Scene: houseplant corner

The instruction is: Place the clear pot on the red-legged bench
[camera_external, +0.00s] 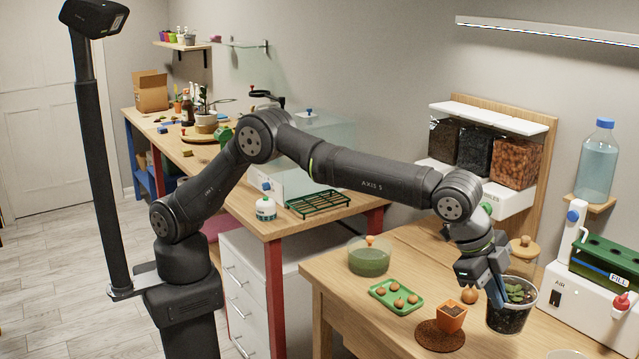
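The clear pot (515,318) holds dark soil and a small green plant, and stands upright at the right of the near wooden table. My gripper (497,297) reaches down at the pot's left rim, with a finger overlapping the pot's wall. The far finger is hidden, so I cannot tell whether it is closed on the rim. I also cannot tell whether the pot touches the table. The red-legged bench (262,228) is at the left, with a wooden top and red legs.
A green tray (397,297) and a green bowl (370,257) are farther left. A green rack (318,204) and bottle (265,208) occupy the bench's near end.

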